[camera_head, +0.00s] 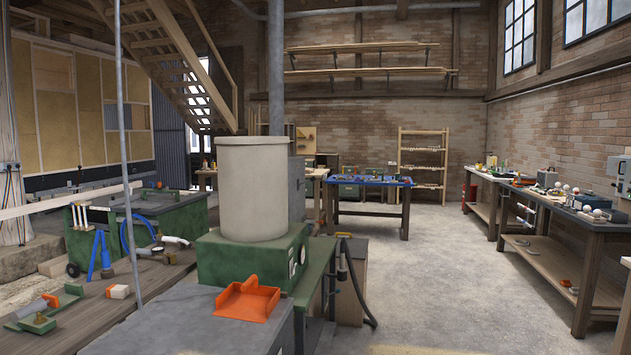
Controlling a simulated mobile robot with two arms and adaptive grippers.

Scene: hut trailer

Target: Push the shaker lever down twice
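A green machine (226,259) with a large beige cylinder (254,190) upright on top stands left of centre. Small round dials (298,258) are on its right face. It may be the shaker, but I cannot tell for sure. I cannot make out a shaker lever on it. An orange-red scoop-like tray (248,300) lies on a grey bench top in front of the machine. Neither of my grippers is in view.
A wooden bench (110,300) with tools, a blue hose and a small block is at left. A thin grey pole (124,130) stands in front of it. A black hose (354,285) hangs right of the machine. The concrete floor (440,275) is clear towards the right-hand benches (590,240).

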